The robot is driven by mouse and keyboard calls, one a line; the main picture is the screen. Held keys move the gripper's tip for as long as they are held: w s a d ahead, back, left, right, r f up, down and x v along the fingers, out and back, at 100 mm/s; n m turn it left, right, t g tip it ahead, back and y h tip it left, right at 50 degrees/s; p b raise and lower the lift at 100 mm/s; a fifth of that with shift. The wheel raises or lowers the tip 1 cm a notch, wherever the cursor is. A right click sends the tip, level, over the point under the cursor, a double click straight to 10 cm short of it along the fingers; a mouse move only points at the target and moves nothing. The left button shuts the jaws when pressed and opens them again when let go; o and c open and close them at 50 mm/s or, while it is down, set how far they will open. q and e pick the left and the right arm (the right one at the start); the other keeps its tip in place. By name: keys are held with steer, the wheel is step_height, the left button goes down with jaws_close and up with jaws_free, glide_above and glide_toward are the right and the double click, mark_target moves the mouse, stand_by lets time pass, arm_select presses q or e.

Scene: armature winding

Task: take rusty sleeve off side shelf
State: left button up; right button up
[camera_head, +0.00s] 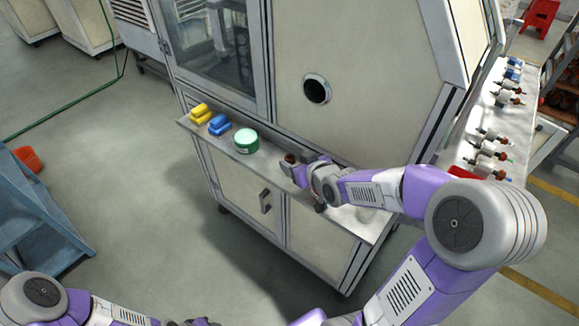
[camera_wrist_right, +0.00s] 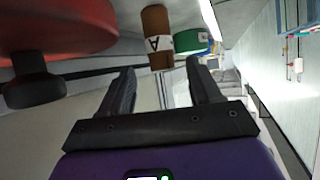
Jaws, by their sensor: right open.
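The rusty sleeve (camera_head: 290,158) stands on the side shelf (camera_head: 270,165) of the machine, small and dark brown in the head view. In the right wrist view the sleeve (camera_wrist_right: 156,28) is a brown cylinder with a white band marked "A". My right gripper (camera_head: 300,168) is open beside it. In the wrist view its two dark fingers (camera_wrist_right: 160,78) point towards the sleeve, which shows just beyond the tips. I cannot tell whether they touch. My left gripper (camera_head: 200,322) is barely in view at the bottom edge, and its jaws cannot be made out.
A green tin (camera_head: 246,140) stands on the shelf left of the sleeve, with blue (camera_head: 219,125) and yellow (camera_head: 200,113) pieces further left. A large red object with a black knob (camera_wrist_right: 55,35) is close in the wrist view. A bench with several armatures (camera_head: 490,140) is at right.

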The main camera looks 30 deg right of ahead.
mark_target(292, 160)
steer(key=x, duration=0.4)
steer(key=shift+a+f, duration=0.1)
steer(key=shift+a, duration=0.05)
steer(key=shift+c, duration=0.2)
steer(key=c, duration=1)
